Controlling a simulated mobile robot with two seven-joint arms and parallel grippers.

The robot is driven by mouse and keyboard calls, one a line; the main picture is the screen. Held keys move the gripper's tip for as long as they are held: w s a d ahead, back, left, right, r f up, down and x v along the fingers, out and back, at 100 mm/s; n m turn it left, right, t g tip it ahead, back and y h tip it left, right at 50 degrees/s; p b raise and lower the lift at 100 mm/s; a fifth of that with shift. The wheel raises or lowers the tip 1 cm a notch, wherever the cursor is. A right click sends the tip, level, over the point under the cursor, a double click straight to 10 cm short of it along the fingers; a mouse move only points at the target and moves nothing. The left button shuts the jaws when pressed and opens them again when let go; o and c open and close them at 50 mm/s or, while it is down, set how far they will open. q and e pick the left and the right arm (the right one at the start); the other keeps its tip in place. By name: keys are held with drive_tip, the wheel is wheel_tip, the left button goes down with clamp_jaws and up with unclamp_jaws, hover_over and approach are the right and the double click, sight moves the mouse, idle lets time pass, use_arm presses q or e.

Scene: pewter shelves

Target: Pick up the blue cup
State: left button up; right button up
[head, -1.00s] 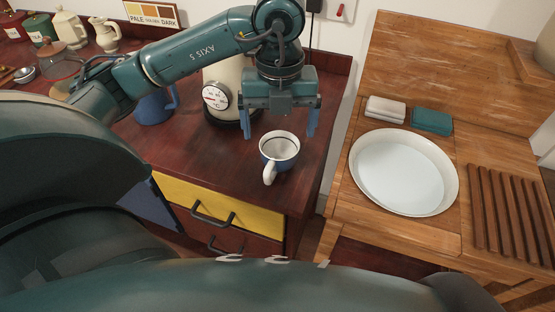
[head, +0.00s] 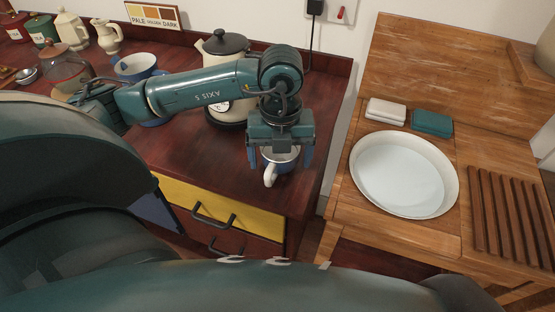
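The blue cup (head: 284,166) stands upright on the dark red counter, near its front right corner. It is blue outside and white inside, with a white handle (head: 270,176) toward the front. My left gripper (head: 280,164) is over the cup, pointing down. Its blue fingers are spread wide, one on the left and one on the right of the cup. The gripper body hides the cup's back rim. I cannot tell whether the fingers touch it. My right gripper is not in view.
A cream kettle with a dark lid (head: 226,44) stands behind my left arm. A larger blue vessel (head: 136,66) is further left. Jars and jugs line the back left. The wooden sink unit with a round white basin (head: 404,174) is at right, past a gap.

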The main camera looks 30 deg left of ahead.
use_arm(q)
drive_tip(key=c, duration=1)
drive_tip(key=shift+o, duration=0.2)
drive_tip(key=shift+r, duration=0.1)
